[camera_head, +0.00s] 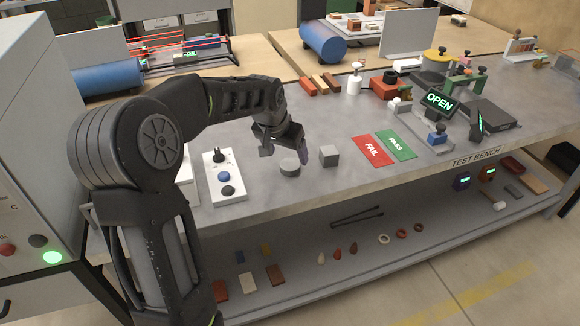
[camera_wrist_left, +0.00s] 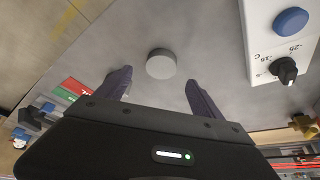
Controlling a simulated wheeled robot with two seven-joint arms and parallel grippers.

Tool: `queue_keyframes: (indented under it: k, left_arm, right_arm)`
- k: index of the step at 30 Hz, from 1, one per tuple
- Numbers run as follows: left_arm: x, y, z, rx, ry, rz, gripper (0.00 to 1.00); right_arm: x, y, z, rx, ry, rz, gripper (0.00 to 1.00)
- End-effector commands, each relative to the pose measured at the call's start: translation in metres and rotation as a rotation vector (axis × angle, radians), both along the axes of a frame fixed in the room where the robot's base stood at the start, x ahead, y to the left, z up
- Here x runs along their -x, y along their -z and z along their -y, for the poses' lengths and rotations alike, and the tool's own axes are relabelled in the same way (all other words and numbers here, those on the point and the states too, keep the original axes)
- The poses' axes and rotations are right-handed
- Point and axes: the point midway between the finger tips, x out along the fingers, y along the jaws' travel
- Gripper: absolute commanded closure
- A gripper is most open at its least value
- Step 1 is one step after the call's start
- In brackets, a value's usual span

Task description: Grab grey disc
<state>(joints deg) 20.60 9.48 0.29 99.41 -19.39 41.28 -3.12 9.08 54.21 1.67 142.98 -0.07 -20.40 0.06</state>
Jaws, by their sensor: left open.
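The grey disc (camera_head: 290,166) lies on the grey bench top, just below my left gripper in the head view. In the left wrist view the disc (camera_wrist_left: 161,64) sits between and beyond the two fingertips, apart from both. My left gripper (camera_head: 286,147) is open and empty above the bench; its two dark fingers (camera_wrist_left: 158,82) are spread in the wrist view. A grey cube (camera_head: 329,156) stands just right of the disc. My right gripper is in neither view.
A white control box (camera_head: 224,177) with a blue button and black knobs stands left of the disc. Red FAIL (camera_head: 371,150) and green PASS (camera_head: 396,145) mats lie to the right. An OPEN sign (camera_head: 439,101) stands farther right. Bare bench lies around the disc and cube.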

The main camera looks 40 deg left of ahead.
Motion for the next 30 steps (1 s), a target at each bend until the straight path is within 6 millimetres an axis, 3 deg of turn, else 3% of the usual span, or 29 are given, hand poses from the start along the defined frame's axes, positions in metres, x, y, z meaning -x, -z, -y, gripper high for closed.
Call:
queue_keyframes:
  k: [5,15,30]
  left_arm:
    - [-0.002,0.008,-0.001,0.002,0.0,-0.004,0.23]
    - [-0.017,0.047,-0.004,0.0,0.001,-0.001,0.23]
    - [-0.018,0.048,-0.005,0.0,0.0,0.0,0.23]
  right_arm:
    - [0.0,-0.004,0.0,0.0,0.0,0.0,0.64]
    - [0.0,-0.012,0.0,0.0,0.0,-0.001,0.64]
    - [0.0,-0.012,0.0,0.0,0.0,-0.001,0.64]
